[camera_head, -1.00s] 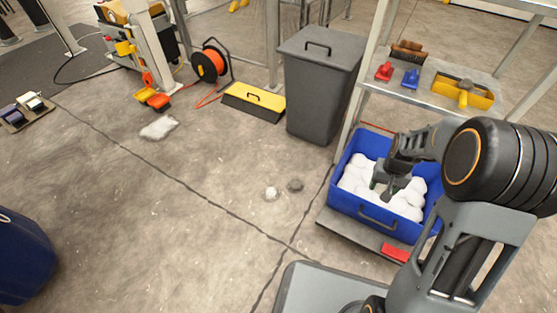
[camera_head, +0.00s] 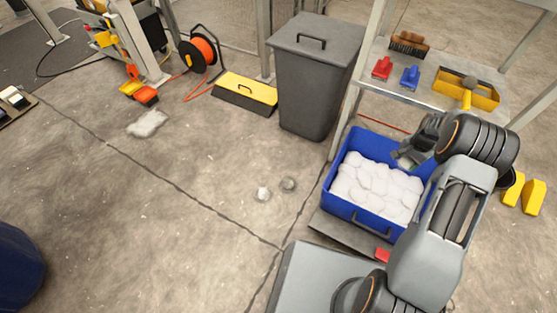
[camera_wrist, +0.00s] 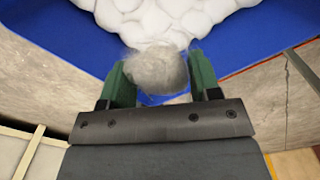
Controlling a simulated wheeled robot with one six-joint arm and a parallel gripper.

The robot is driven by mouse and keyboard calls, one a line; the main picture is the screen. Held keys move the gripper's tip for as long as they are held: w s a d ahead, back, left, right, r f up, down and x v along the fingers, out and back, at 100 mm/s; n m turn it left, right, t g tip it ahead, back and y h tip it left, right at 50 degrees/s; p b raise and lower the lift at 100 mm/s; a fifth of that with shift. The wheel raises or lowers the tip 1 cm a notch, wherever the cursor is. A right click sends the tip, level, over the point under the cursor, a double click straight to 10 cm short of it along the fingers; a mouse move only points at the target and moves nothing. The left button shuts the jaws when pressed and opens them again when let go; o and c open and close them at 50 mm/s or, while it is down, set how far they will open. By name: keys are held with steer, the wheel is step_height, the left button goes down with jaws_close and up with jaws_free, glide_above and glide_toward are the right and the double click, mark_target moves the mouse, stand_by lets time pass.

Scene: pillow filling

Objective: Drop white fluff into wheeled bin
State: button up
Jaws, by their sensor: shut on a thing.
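The blue bin (camera_head: 353,211) stands at the right on a low grey platform and is filled with white fluff (camera_head: 375,184). Its blue wall (camera_wrist: 45,35) and the white fluff (camera_wrist: 190,15) also show in the wrist view. My gripper (camera_wrist: 160,80) is shut on a small greyish-white tuft of fluff (camera_wrist: 157,68), held between its green fingers. In the head view my gripper (camera_head: 404,160) is at the back right part of the bin, by its rim. The tuft's exact height above the bin cannot be told.
A grey lidded bin (camera_head: 308,85) and a metal shelf (camera_head: 390,95) with brushes stand behind. Two small lumps (camera_head: 262,194) (camera_head: 288,184) and a white patch (camera_head: 147,123) lie on the floor. Yellow blocks (camera_head: 524,193) are at the right. The middle floor is mostly clear.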

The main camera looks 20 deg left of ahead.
mark_target(408, 160)
step_height(408, 160, down, 6)
steer(key=b, duration=0.3)
steer(key=shift+r, duration=0.25)
steer(key=o, duration=0.7)
steer(key=shift+o, duration=0.2)
steer(key=shift+r, duration=0.1)
step_height(408, 160, up, 14)
steer(key=p, duration=0.5)
